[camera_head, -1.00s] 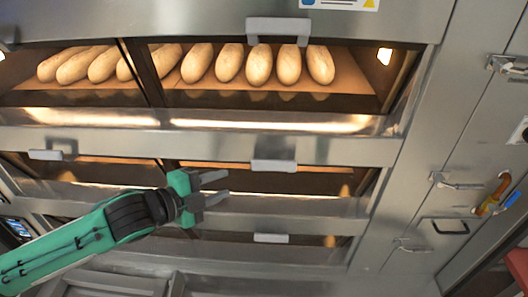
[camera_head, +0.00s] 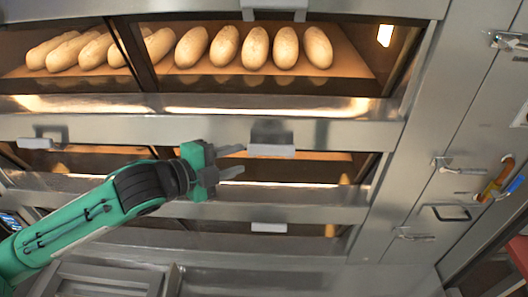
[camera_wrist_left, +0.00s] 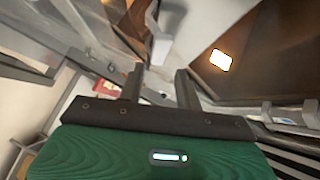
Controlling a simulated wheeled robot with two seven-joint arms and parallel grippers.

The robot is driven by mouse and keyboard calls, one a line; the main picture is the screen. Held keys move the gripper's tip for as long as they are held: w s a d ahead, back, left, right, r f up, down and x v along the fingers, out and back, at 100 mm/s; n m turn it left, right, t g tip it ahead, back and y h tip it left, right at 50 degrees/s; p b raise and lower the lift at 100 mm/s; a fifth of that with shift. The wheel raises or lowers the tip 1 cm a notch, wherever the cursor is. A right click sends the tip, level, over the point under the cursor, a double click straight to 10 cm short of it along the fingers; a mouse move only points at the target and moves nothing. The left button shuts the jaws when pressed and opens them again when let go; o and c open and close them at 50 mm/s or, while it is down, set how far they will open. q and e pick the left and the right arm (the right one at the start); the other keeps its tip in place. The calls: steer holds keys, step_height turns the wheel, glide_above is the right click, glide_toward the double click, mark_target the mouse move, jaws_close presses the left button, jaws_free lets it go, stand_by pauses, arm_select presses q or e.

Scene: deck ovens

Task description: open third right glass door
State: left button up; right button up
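The ovens have right-hand glass doors with pale bar handles, stacked one above another. The top handle (camera_head: 273,6) is at the picture's upper edge. The middle handle (camera_head: 271,150) is on the steel bar below the loaves. The lowest visible handle (camera_head: 269,227) belongs to the third right door in view, which looks shut. My left gripper (camera_head: 240,160) is open and empty, just left of the middle handle and above the lowest one; I see no contact. In the left wrist view its two fingers (camera_wrist_left: 160,80) are spread apart. My right gripper is not in view.
Several loaves (camera_head: 255,48) lie in the lit top deck. A left door handle (camera_head: 36,143) is at the far left. The steel side panel on the right carries latches (camera_head: 446,163) and an orange-and-blue handle (camera_head: 495,180). A glowing lamp (camera_wrist_left: 221,60) shows in the wrist view.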

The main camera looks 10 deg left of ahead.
mark_target(264, 151)
arm_select(q)
steer(key=p+x, duration=0.2)
steer(key=x, duration=0.6)
steer(key=shift+r+p, duration=0.15)
steer(key=shift+p, duration=0.25)
steer(key=shift+w+d+f, duration=0.3)
steer(key=shift+w+d, duration=0.05)
steer(key=shift+w, duration=0.1)
steer(key=c, duration=0.7)
jaws_close()
